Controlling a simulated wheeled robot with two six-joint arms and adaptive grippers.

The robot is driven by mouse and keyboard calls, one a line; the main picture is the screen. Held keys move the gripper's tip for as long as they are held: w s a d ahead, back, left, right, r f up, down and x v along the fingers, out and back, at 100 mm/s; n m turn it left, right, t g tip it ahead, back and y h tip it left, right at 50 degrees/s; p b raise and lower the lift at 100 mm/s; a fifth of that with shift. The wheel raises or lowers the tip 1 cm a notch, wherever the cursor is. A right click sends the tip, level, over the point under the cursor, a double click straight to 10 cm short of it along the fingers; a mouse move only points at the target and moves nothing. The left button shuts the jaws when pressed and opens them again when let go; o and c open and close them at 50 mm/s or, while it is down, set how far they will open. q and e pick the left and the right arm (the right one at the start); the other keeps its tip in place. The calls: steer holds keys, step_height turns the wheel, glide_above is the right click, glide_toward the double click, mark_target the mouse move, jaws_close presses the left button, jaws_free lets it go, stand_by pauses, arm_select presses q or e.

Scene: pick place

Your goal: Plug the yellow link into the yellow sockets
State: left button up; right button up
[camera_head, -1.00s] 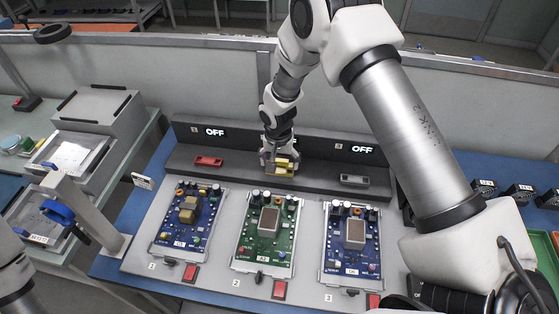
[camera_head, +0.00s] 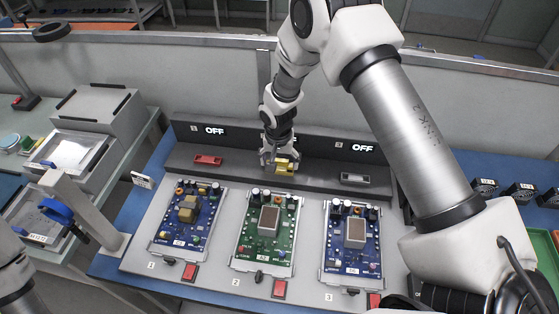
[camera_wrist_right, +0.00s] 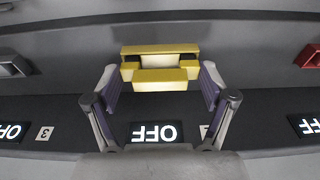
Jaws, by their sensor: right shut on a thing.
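My right gripper (camera_head: 281,164) is shut on the yellow link (camera_wrist_right: 160,80), low in front of the middle of the dark rail. In the right wrist view its fingers (camera_wrist_right: 160,90) stand on either side of the link. A second yellow part (camera_wrist_right: 160,49) shows beyond the link, with a pale piece between them; it looks like the yellow sockets. The link and this part overlap in view, so I cannot tell whether the link is seated or just above. My left gripper is out of view; only part of that arm shows at the lower left.
The dark rail (camera_head: 320,172) carries a red part (camera_head: 208,160) on the left, a grey part (camera_head: 355,179) on the right and displays reading OFF (camera_head: 362,148). Three circuit boards (camera_head: 268,233) lie in front. A blue-handled thing (camera_head: 58,211) stands at left.

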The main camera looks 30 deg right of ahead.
steer(key=shift+f+b, duration=0.3)
steer(key=shift+f, duration=0.1)
stand_by(0.3)
steer(key=o, duration=0.8)
steer(key=shift+o, duration=0.2)
steer(key=shift+r+p, duration=2.45)
steer(key=shift+r, duration=1.1)
